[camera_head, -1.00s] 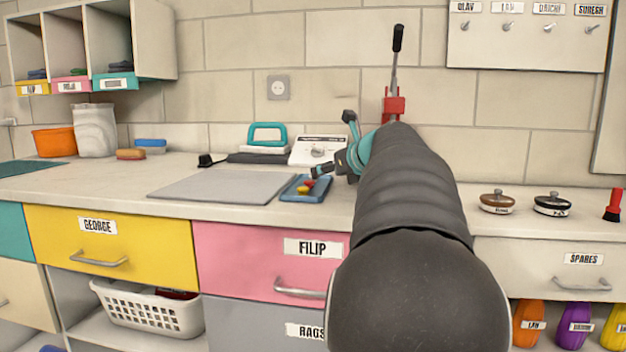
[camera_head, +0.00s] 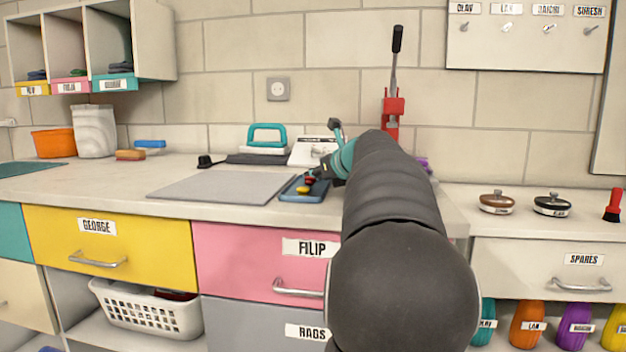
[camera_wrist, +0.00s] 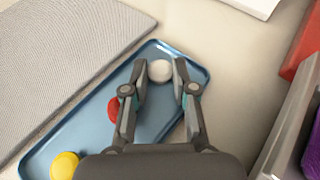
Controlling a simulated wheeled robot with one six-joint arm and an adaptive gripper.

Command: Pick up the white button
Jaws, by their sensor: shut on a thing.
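The white button (camera_wrist: 160,70) is between the fingertips of my gripper (camera_wrist: 160,73) in the wrist view, over the far end of the blue tray (camera_wrist: 92,110). My gripper is shut on it. I cannot tell whether the button is lifted clear of the tray. A red button (camera_wrist: 113,109) and a yellow button (camera_wrist: 65,165) lie in the tray to the left of the fingers. In the head view the tray (camera_head: 289,195) sits on the counter, with my gripper (camera_head: 315,172) low over its right end; the white button cannot be made out there.
A grey mat (camera_head: 220,187) lies left of the tray. A white scale-like device (camera_head: 308,152) and a teal-handled press (camera_head: 266,142) stand behind it. A red lever tool (camera_head: 393,112) stands near the wall. The counter front edge is just before the tray.

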